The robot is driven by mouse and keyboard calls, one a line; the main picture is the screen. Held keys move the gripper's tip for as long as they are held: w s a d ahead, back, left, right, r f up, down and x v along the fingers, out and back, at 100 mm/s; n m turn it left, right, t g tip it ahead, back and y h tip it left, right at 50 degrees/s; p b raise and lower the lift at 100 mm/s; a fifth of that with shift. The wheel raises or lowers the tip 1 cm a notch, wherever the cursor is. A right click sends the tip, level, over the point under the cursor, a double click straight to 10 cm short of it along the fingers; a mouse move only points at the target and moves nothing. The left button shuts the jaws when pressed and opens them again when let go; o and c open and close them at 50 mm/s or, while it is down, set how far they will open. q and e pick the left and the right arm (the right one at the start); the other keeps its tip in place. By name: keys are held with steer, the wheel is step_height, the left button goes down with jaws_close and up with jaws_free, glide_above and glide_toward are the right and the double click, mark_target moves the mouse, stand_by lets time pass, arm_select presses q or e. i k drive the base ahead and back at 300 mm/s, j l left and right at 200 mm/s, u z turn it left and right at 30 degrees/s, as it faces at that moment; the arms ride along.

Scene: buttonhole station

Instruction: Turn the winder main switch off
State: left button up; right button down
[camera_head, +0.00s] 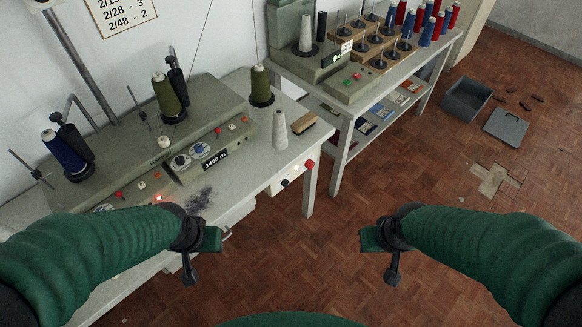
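The winder (200,125) is a long grey-green machine on the left table, carrying thread cones, dials and a "1450" label. A small light (157,199) glows orange-red on its front left. A white switch box (295,175) with a red knob (309,165) and a dark button sits at the table's front right edge. I cannot tell for certain which control is the main switch. My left gripper (200,258) hangs in front of the table's edge, apart from the controls. My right gripper (381,258) hangs over the floor, right of the table. Neither visibly holds anything; their finger gaps are unclear.
A white cone (280,130) and a wooden brush (303,122) stand near the table's right end. A second table (400,75) behind holds another machine and several spools. A grey open box (466,99) and lid lie on the floor.

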mark_target(309, 165)
steer(key=i+l+u, duration=0.15)
steer(key=l+u, duration=0.65)
steer(key=l, duration=0.25)
